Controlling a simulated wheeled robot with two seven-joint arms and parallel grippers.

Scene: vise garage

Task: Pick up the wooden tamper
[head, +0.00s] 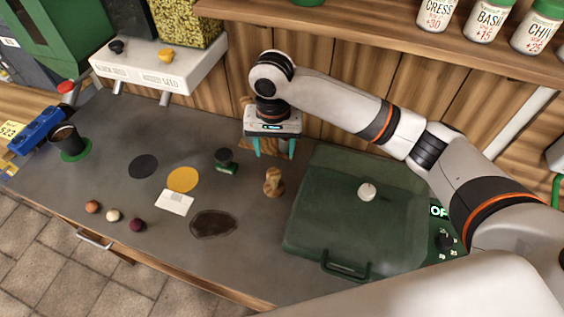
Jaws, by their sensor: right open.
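The wooden tamper (273,181) stands upright on the grey counter, a small turned piece of light wood. It is left of the green lidded box and right of a black-and-green stamp-like piece. My right gripper (274,153) comes in from the right and points down, its two teal fingers apart with nothing seen between them. In the picture it is just above the tamper, apart from it; its exact height over the counter is hard to tell. My left gripper is out of view.
The green lidded box (345,225) fills the counter's right. The stamp-like piece (226,162), a white card (174,202), flat discs and a dark patch (214,224) lie left. A seed dispenser (160,72) stands at the back left. A shelf (400,30) with jars overhangs the back.

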